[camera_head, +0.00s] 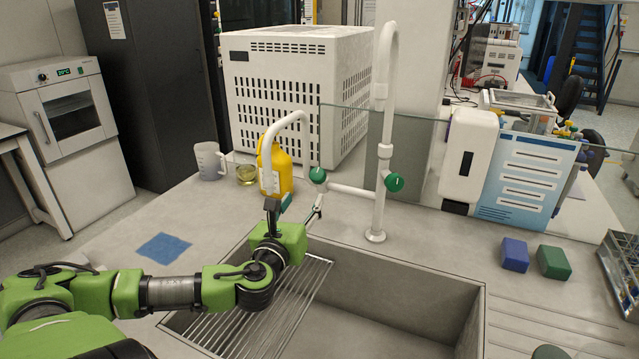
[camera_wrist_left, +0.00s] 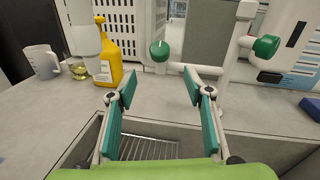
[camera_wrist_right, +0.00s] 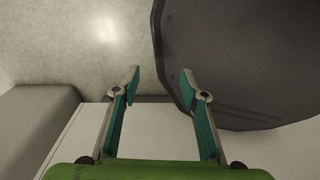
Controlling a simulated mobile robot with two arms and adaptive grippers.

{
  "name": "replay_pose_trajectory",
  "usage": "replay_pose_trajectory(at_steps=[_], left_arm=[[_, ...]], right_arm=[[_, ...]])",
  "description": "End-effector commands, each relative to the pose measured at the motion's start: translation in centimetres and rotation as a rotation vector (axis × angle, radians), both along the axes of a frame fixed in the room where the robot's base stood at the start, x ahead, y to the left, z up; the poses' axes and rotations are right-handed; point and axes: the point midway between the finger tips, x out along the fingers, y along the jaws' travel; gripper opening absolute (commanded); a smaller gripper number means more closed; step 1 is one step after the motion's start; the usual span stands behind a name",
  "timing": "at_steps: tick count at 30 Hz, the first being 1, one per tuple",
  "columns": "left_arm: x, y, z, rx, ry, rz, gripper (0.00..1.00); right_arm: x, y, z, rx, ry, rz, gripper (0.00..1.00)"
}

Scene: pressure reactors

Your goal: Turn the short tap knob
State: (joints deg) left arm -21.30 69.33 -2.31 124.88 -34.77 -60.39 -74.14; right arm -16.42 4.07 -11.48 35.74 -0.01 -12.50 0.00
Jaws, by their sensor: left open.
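Two white taps stand behind the sink, each with a green round knob. The short tap's knob (camera_head: 317,175) sits on the left by the low curved spout; it also shows in the left wrist view (camera_wrist_left: 160,51). The tall tap's knob (camera_head: 394,182) is to its right, and in the left wrist view (camera_wrist_left: 266,46). My left gripper (camera_head: 299,205) is open and empty over the sink's back edge, in front of and below the short knob. In its wrist view the knob lies beyond the gap between the fingertips, apart from them. My right gripper (camera_wrist_right: 160,78) is open and empty.
A yellow bottle (camera_head: 281,172), a beaker (camera_head: 246,174) and a jug (camera_head: 208,161) stand left of the taps. The sink (camera_head: 400,265) has a wire rack (camera_head: 300,290). Blue (camera_head: 515,254) and green (camera_head: 553,262) blocks lie right. A glass panel stands behind the taps.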

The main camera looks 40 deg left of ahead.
Motion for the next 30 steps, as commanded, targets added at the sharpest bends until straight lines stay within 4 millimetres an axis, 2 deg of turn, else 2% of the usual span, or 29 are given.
replay_pose_trajectory(at_steps=[8,21,30], left_arm=[[2.1,1.2,0.3,0.003,-0.004,0.004,0.47],[7.3,3.7,0.2,-0.003,-0.003,0.003,0.47],[10.8,5.5,0.2,-0.002,-0.001,0.003,0.47]], right_arm=[[-2.5,-1.3,-0.1,-0.016,0.033,0.004,0.40],[-1.2,-1.1,0.5,-0.013,0.017,0.004,0.40],[-1.2,-0.4,0.9,-0.005,0.015,0.001,0.40]])
